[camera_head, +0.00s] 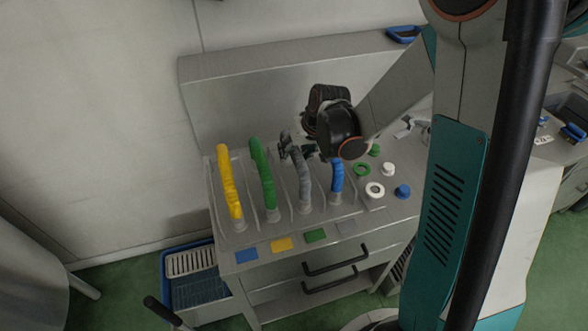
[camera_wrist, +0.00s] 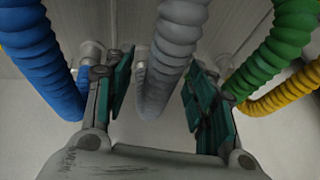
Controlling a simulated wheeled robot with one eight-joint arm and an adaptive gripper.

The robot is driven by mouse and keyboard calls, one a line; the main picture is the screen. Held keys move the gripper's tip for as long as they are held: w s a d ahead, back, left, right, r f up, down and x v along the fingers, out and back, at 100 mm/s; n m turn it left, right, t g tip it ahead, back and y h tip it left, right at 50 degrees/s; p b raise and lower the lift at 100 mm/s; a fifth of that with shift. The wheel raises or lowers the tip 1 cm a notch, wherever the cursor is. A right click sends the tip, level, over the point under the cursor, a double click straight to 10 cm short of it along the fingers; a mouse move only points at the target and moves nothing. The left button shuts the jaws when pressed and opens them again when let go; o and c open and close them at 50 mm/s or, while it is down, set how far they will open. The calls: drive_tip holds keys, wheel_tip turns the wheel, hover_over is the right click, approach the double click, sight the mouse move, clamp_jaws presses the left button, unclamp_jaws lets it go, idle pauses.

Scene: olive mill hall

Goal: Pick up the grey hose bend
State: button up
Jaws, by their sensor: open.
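The grey hose bend (camera_head: 304,185) stands in a row on the metal cabinet top, between the green hose bend (camera_head: 263,175) and the blue hose bend (camera_head: 337,177). My gripper (camera_head: 294,149) is at its upper part. In the wrist view the ribbed grey hose bend (camera_wrist: 165,50) runs between the two open fingers of my gripper (camera_wrist: 160,98). Gaps show on both sides of the hose, and I see no finger pressing on it. In the head view my wrist hides part of the area behind it.
A yellow hose bend (camera_head: 230,185) stands at the left end. Thin dividers separate the hoses. White, green and blue rings and caps (camera_head: 375,189) lie right of the row. Coloured squares (camera_head: 282,244) mark the front edge. A blue crate (camera_head: 190,275) stands low at left.

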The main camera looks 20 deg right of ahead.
drive_tip(key=shift+w+f, duration=0.1)
drive_tip(key=shift+f, duration=0.15)
drive_tip(key=shift+c, duration=0.5)
clamp_jaws()
drive_tip(key=shift+r, duration=0.15)
